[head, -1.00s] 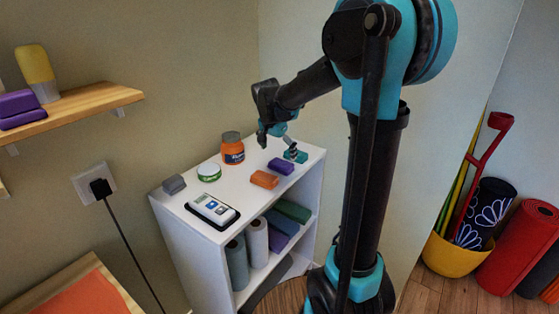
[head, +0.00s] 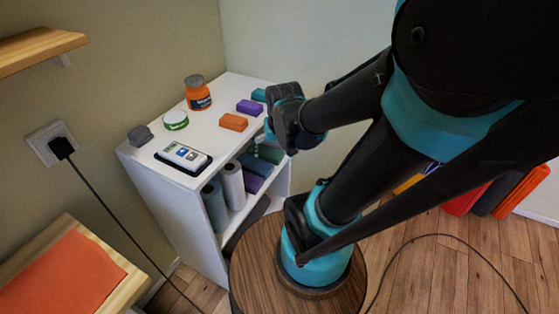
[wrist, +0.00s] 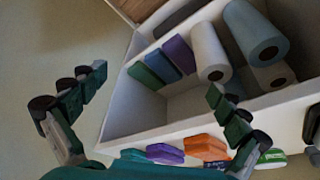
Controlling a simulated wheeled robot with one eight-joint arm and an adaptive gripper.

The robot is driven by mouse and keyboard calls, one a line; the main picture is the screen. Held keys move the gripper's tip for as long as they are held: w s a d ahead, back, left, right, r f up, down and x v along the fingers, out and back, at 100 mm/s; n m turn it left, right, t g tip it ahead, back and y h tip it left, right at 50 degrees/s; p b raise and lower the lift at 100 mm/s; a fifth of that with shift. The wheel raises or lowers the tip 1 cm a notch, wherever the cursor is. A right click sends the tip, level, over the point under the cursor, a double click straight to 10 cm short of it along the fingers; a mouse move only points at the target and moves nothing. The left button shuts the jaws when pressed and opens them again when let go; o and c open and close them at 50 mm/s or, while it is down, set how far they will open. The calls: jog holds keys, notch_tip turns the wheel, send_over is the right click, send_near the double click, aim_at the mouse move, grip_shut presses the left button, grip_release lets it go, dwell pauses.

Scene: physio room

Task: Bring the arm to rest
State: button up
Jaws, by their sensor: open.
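My gripper (wrist: 155,90) shows in the wrist view with its two fingers spread wide apart and nothing between them. In the head view my arm reaches in from the right, bent, and its end is beside the right front edge of the white shelf unit (head: 170,200). The arm's end hides part of the shelf's right side, and the fingertips are hard to make out there. In the wrist view the open shelf compartment, with green, blue and purple blocks (wrist: 178,54) and pale rolls (wrist: 209,52), lies beyond the fingers.
A cable (head: 115,225) hangs from the wall socket. Wooden floor at lower right is mostly clear.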

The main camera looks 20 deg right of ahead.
jog(key=shift+n, duration=0.7)
jog(key=s+f, duration=0.1)
jog(key=s, duration=0.1)
jog(key=s+f, duration=0.2)
jog(key=shift+d, duration=0.15)
